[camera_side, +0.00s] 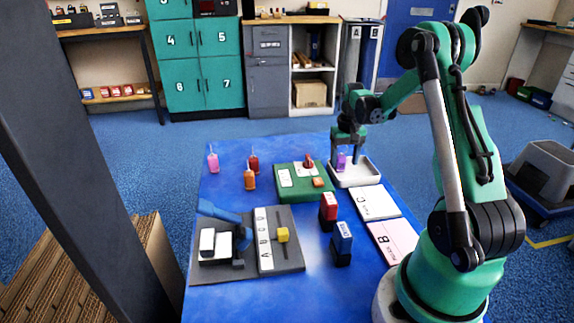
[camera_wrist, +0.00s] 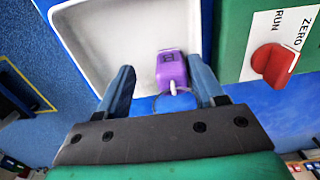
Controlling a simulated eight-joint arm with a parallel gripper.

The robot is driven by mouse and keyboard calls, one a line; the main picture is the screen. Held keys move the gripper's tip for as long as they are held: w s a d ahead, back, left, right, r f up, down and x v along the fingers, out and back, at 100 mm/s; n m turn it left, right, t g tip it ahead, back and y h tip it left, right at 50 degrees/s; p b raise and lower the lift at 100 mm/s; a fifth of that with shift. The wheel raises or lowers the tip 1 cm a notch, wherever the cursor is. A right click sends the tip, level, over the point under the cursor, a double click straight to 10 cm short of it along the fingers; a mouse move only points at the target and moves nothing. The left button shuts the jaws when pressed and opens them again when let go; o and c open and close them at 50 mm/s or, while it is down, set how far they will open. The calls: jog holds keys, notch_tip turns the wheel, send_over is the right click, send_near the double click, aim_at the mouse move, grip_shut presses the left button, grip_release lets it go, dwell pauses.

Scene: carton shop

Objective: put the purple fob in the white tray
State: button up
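The purple fob (camera_wrist: 172,72) is between the fingers of my gripper (camera_wrist: 161,68) in the wrist view, nearer the right finger. A clear gap shows on its left, so the gripper looks open. The fob's thin loop points toward the gripper palm. The white tray (camera_wrist: 110,40) lies beyond, and the fob overlaps its lower right corner area. In the side view the fob (camera_side: 341,162) is at the left part of the white tray (camera_side: 362,180), just below my gripper (camera_side: 348,155). I cannot tell whether its base rests on the tray floor.
A green panel (camera_side: 290,190) with a red knob (camera_side: 308,161) stands close left of the tray. Pink, dark red and orange fobs (camera_side: 250,180) stand farther left. Red and blue blocks (camera_side: 341,240) and a grey fixture (camera_side: 285,262) are nearer the front. White and pink cards (camera_side: 378,203) lie right.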

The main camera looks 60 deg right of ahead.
notch_tip(320, 180, up, 12)
jog(key=w+a+r+n+t+h, duration=0.1)
jog(key=a+n, duration=0.1)
jog(key=a, duration=0.4)
jog(key=w+a+r+n+t, duration=0.1)
jog(key=w+a+r+n, duration=0.1)
jog(key=a, duration=0.4)
jog(key=s+a+f+n+t, duration=0.1)
jog(key=s+a+n+t, duration=0.1)
jog(key=a, duration=0.6)
jog(key=s+a+f+n+t+y, duration=0.1)
jog(key=a+f+n+t, duration=0.1)
jog(key=a, duration=0.5)
jog(key=shift+s+a+n+t, duration=0.35)
jog(key=shift+n+t, duration=0.15)
jog(key=shift+t, duration=0.1)
